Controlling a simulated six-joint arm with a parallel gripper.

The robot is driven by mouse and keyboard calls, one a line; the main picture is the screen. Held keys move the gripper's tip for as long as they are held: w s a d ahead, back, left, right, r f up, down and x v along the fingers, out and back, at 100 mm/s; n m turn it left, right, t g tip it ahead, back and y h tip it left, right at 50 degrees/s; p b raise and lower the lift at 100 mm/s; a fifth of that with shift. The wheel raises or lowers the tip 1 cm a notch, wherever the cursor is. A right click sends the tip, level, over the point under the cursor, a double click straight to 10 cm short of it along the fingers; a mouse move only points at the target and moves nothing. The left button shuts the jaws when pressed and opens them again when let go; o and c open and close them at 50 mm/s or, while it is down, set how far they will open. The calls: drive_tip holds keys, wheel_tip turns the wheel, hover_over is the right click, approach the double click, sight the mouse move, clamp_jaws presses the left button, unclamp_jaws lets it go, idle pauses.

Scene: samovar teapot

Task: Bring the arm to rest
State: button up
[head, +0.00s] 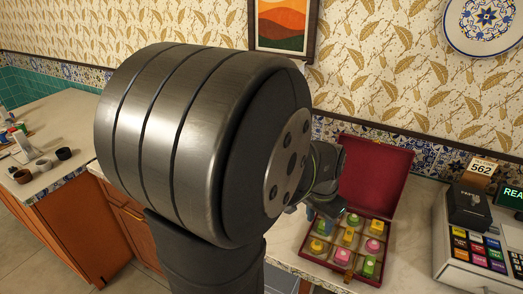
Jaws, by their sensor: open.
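My arm fills the middle of the head view, with a big metal joint close to the camera. My gripper (334,208) shows small and partly hidden behind that joint, above the left edge of an open box. The gripper is open, and I see nothing held in it. The open box (345,277) has a dark red lid (376,178) standing up at the back and compartments with yellow, pink and green items. No samovar or teapot shows in this view.
A cash register (478,255) with coloured keys stands at the right, beside a 562 card (482,168). Small dark cups (63,154) stand on the left counter (75,108). A framed picture (283,26) and a plate (484,22) hang on the wall.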

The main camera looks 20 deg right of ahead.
sight(317, 244)
drive_tip(key=f, duration=0.7)
drive_tip(key=d+f, duration=0.1)
drive_tip(key=f, duration=0.3)
drive_tip(key=shift+w+d+f, duration=0.1)
drive_tip(key=shift+w+f, duration=0.1)
drive_tip(key=shift+w, duration=0.05)
wheel_tip(317, 244, up, 2)
drive_tip(key=shift+r, duration=0.25)
